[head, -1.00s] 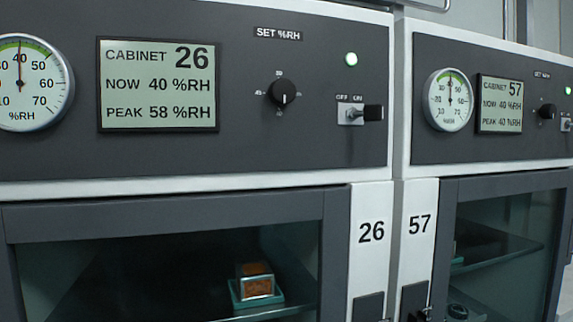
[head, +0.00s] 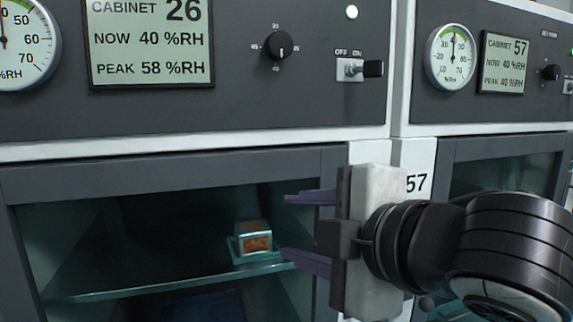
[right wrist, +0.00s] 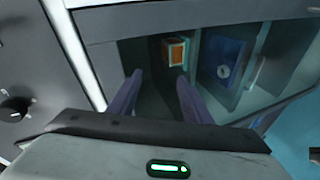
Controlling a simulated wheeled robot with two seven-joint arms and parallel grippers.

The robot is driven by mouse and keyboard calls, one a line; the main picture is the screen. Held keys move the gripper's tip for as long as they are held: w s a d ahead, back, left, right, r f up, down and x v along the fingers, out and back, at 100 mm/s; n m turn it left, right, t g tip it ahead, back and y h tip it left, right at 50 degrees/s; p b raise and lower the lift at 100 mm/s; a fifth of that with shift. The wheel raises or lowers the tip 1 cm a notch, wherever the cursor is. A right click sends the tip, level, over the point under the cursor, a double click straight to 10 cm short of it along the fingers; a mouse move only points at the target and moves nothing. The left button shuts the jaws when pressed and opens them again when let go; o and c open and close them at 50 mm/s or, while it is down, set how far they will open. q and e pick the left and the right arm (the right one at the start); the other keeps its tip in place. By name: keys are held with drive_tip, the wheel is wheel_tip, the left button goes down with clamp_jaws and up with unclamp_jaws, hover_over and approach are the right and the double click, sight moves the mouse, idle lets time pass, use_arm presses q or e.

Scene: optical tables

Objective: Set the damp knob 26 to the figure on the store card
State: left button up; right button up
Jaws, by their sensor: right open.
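The damp knob 26 (head: 277,46) is a black round knob on the dark panel of cabinet 26. A small pale mark on it seems to point down; the dial figures are too small to read surely. The knob also shows at the left edge of the right wrist view (right wrist: 15,107). The cabinet 26 display (head: 150,42) reads now 40 %RH, peak 58 %RH. My right gripper (head: 287,227) is open and empty, below the knob, in front of the cabinet door; its purple fingers point left. I see no store card. My left gripper is out of view.
A boxed item (head: 254,238) sits on a glass shelf behind the door. Cabinet 57 with its gauge (head: 451,57) stands to the right.

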drive_tip(key=s+r+n+t, duration=0.25)
drive_tip(key=r+n, duration=0.25)
drive_tip(key=r, duration=0.7)
drive_tip(key=n+t+h, duration=0.1)
drive_tip(key=n+t, duration=0.1)
drive_tip(key=n, duration=0.1)
approach(281, 45)
drive_tip(key=p+x, duration=0.2)
drive_tip(key=x, duration=0.6)
drive_tip(key=shift+c, duration=0.3)
drive_tip(key=shift+m, duration=0.3)
drive_tip(key=c, duration=1)
